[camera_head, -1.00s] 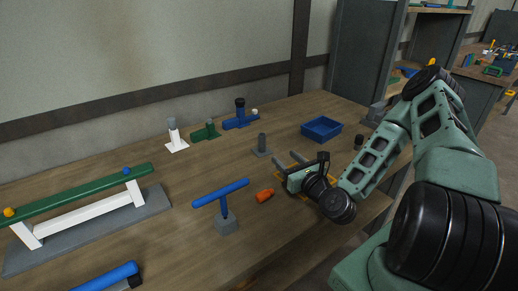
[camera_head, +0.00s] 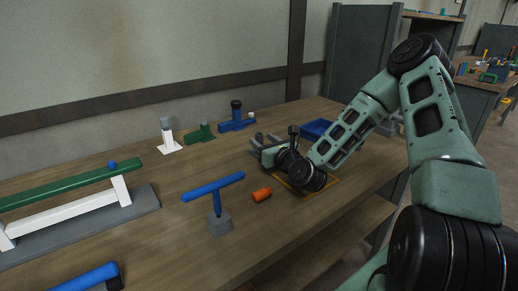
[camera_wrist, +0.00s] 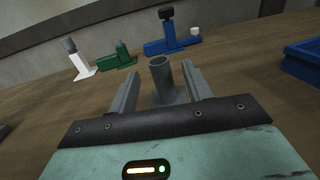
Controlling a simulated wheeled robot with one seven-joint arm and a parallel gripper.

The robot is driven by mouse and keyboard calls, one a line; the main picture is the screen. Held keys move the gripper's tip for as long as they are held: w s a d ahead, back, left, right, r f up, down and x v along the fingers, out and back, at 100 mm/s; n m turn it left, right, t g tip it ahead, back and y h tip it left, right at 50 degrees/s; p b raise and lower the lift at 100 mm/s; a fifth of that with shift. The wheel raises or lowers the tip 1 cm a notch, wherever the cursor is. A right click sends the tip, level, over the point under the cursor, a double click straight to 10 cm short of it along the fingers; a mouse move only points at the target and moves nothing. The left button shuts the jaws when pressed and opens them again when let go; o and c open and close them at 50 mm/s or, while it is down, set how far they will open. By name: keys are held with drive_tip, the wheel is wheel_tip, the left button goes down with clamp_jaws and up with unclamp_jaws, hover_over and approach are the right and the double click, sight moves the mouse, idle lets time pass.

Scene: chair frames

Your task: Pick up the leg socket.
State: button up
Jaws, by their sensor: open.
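The leg socket looks to be the grey upright hollow tube on a flat grey base (camera_wrist: 161,76). In the wrist view it stands on the wooden table between my two grey fingers, with its open top facing up. My gripper (camera_wrist: 160,82) is open, one finger on each side of the tube; I cannot tell whether either touches it. In the head view my gripper (camera_head: 264,142) is low over the table, and the socket is largely hidden among the fingers there.
Behind stand a white post (camera_head: 168,138), a green bracket (camera_head: 201,134) and a blue bracket with a black knob (camera_head: 236,122). A blue bin (camera_head: 316,129) is to the right.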

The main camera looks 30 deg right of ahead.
sight(261, 138)
drive_tip(key=shift+w+d+r, duration=0.1)
drive_tip(key=shift+w+d, duration=0.05)
drive_tip(key=shift+w, duration=1.15)
drive_tip(key=shift+w+d+r, duration=0.1)
drive_tip(key=shift+w, duration=1.2)
clamp_jaws()
